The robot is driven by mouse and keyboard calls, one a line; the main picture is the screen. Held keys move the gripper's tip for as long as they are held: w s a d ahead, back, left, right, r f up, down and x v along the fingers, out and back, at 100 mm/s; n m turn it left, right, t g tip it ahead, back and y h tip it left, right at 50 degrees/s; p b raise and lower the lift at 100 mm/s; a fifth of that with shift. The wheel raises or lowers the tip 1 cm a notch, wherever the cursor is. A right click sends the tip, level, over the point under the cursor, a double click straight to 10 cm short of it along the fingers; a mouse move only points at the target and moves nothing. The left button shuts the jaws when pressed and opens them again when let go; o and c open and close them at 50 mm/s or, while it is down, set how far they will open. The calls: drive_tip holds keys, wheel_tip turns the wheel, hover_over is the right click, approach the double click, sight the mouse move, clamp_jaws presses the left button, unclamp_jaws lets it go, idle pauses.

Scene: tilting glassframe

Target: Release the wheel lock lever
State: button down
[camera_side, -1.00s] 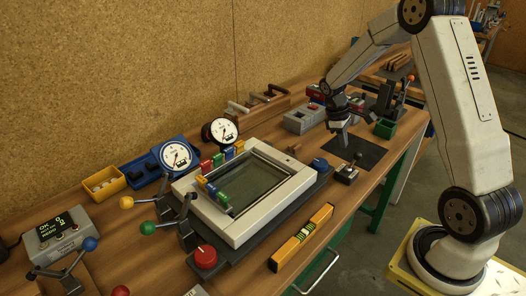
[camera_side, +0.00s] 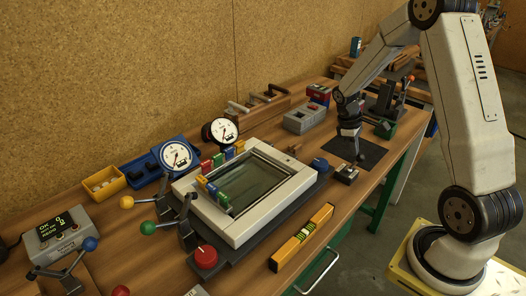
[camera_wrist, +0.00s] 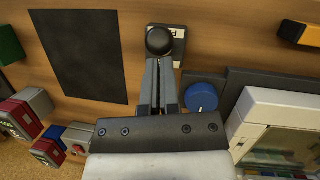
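A small grey box (camera_side: 346,173) with a black ball knob stands right of the glass frame. It may be the lock lever, but I cannot read its label. In the wrist view the black knob (camera_wrist: 159,41) sits in front of a pale labelled plate (camera_wrist: 178,35). My gripper (camera_side: 359,157) points down beside the knob in the side view. In the wrist view its two fingers (camera_wrist: 159,65) lie close together and their tips meet or overlap the knob. The tips are partly hidden, so I cannot tell whether they touch or hold it.
The white-framed glass panel (camera_side: 292,204) is left of my gripper, with a blue knob (camera_side: 319,164) at its corner. A dark mat (camera_side: 372,152) lies beyond the box. Levers with coloured balls (camera_side: 127,202), a yellow level (camera_side: 301,238) and grey boxes (camera_side: 300,120) stand around.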

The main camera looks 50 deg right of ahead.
drive_tip(key=shift+s+f, duration=0.25)
drive_tip(key=shift+s, duration=0.4)
drive_tip(key=shift+w, duration=0.2)
drive_tip(key=shift+w+f, duration=0.1)
drive_tip(key=shift+w, duration=0.55)
drive_tip(key=shift+w, duration=0.15)
